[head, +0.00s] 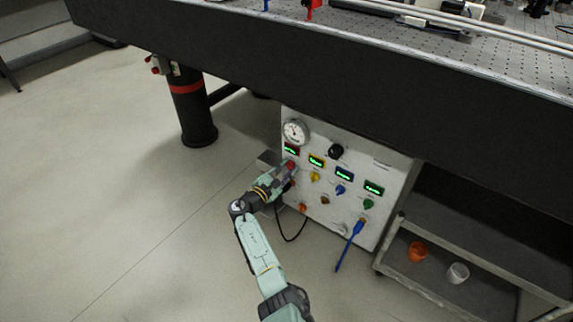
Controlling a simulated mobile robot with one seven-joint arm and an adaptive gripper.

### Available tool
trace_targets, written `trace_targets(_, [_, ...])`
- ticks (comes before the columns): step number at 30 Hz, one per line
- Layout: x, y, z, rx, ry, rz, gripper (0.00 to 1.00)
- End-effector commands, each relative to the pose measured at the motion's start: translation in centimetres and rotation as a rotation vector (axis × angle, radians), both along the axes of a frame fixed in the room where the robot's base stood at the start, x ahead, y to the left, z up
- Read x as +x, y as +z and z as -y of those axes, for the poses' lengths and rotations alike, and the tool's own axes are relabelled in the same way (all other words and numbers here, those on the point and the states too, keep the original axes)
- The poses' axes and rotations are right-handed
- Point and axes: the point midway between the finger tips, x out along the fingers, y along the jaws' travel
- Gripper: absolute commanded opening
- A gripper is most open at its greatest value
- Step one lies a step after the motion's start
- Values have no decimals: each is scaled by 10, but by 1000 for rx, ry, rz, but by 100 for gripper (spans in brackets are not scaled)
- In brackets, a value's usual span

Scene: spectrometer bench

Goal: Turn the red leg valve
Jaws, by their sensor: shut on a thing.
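The white control panel (325,215) under the bench has a row of coloured valve knobs beneath small green-lit displays. The red valve knob (291,164) is at the left end of the row, under the red-framed display (292,149). My gripper (288,170) reaches it from the lower left and is shut on it. The fingers and wrist hide much of the knob, so its turn angle cannot be read. The yellow knob (315,177), blue knob (340,190) and green knob (368,204) are to its right, clear of my gripper.
A round gauge (295,132) and a black knob (336,151) sit above the displays. A dark cable (289,239) and a blue tool or hose (350,245) hang at the panel. A cart (440,294) stands right. A red-banded leg (194,110) stands left; open floor lies left.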

Motion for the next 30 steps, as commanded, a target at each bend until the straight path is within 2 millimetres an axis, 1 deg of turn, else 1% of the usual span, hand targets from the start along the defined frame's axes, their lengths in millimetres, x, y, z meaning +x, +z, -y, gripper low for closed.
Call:
trace_targets(1, [1, 4, 0, -33, 2, -24, 0])
trace_targets(6, [1, 4, 0, -143, 2, -102, 0])
trace_targets(13, [1, 2, 0, -250, 2, -180, 0])
trace_targets(21, [1, 1, 0, -310, 1, -225, 0])
trace_targets(30, [1, 0, 0, -322, 1, -233, 0])
